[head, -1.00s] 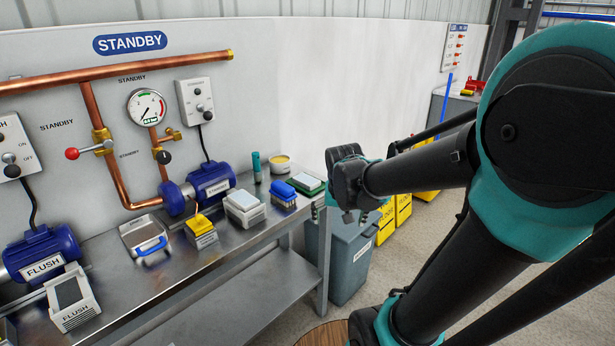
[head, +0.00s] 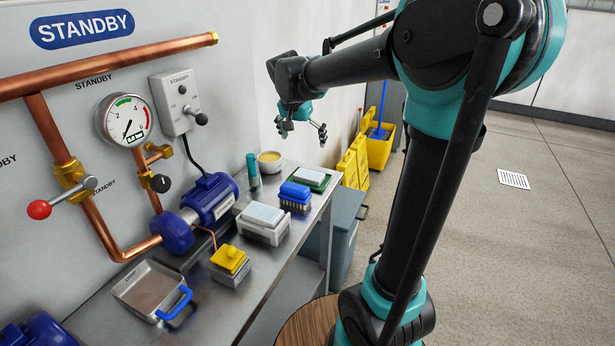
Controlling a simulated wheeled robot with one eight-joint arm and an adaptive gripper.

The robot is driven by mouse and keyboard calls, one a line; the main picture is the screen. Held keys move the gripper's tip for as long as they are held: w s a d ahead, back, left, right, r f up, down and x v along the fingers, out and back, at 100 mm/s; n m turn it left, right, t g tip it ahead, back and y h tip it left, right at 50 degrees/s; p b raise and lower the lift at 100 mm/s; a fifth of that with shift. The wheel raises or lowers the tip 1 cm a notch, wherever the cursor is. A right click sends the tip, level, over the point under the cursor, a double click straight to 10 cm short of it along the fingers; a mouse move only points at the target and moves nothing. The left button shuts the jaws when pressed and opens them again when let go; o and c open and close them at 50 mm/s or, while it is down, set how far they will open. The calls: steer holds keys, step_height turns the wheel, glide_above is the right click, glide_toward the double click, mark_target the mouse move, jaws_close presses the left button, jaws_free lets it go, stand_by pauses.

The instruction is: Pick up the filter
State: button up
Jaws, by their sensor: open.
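I cannot tell for sure which object is the filter. A grey box with a pale top (head: 264,222) on the metal bench looks most like one. Near it are a smaller grey block with a yellow top (head: 229,263), a blue-topped block with bristle-like sides (head: 295,197) and a green block with a white top (head: 312,179). My gripper (head: 303,134) is open and empty. Its fingers point down, and in the picture it shows above the bench's far end, apart from all these objects.
The metal bench (head: 262,283) also holds a tray with a blue handle (head: 148,287), a blue motor (head: 206,200), a teal cylinder (head: 253,170) and a tin (head: 270,160). Copper pipes (head: 108,228) run along the wall. A grey bin (head: 345,232) stands beyond the bench; open floor lies right.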

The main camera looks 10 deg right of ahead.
glide_above(311, 172)
steer(key=s+a, duration=0.1)
steer(key=s, duration=0.1)
step_height(311, 172, down, 10)
steer(key=shift+s+f, duration=0.1)
steer(key=shift+s, duration=0.05)
steer(key=shift+x, duration=2.65)
steer(key=shift+a, duration=0.2)
steer(key=c, duration=1)
step_height(311, 172, up, 20)
steer(key=shift+r, duration=0.1)
